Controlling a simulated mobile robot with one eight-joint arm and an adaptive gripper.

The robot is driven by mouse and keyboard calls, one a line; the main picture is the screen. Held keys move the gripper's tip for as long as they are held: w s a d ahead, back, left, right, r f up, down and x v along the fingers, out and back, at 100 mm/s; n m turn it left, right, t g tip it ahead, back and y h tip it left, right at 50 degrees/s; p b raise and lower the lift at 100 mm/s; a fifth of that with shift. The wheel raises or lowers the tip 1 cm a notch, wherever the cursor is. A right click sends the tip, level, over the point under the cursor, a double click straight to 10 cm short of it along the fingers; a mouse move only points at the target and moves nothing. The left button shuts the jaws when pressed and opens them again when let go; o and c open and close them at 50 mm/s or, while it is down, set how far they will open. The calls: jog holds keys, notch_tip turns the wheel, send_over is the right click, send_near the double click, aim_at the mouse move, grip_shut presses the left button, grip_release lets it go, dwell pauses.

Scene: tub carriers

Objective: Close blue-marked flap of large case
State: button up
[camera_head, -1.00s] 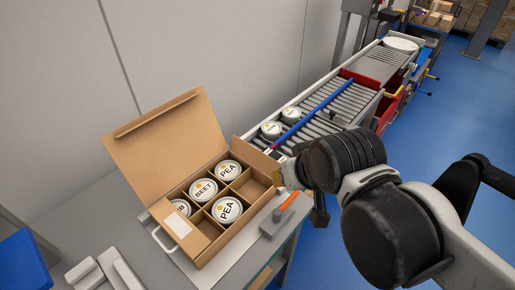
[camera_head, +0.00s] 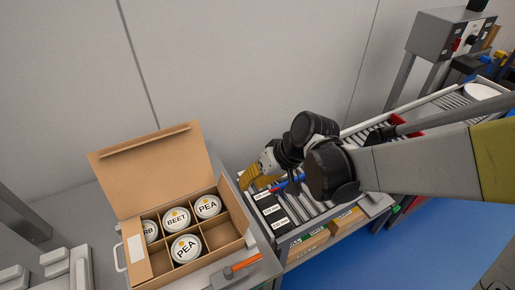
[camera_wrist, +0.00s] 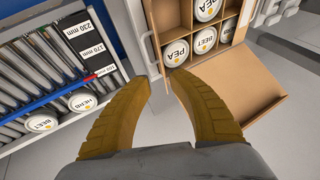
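The cardboard case (camera_head: 240,240) stands on the grey table at the left, its large lid flap (camera_head: 155,165) raised at the back. No blue mark shows on the flap. My gripper (camera_head: 247,178) is to the right of the case's back corner, above the conveyor's end, touching nothing visible. In the wrist view its yellow fingers (camera_wrist: 160,80) are apart and empty, with the case (camera_wrist: 236,38) and flap (camera_wrist: 240,80) ahead and to the right.
A roller conveyor (camera_head: 310,205) with size labels stands right of the case; in the wrist view tubs (camera_wrist: 82,101) lie on it. An orange-handled tool (camera_head: 243,264) lies in front of the case. A wall stands behind. Grey rails (camera_head: 65,270) lie at the left.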

aim_at(234, 196)
jog(key=b+x, duration=0.3)
jog(key=x, duration=0.7)
jog(key=shift+a+f, duration=0.2)
jog(key=shift+a, duration=0.15)
grip_shut()
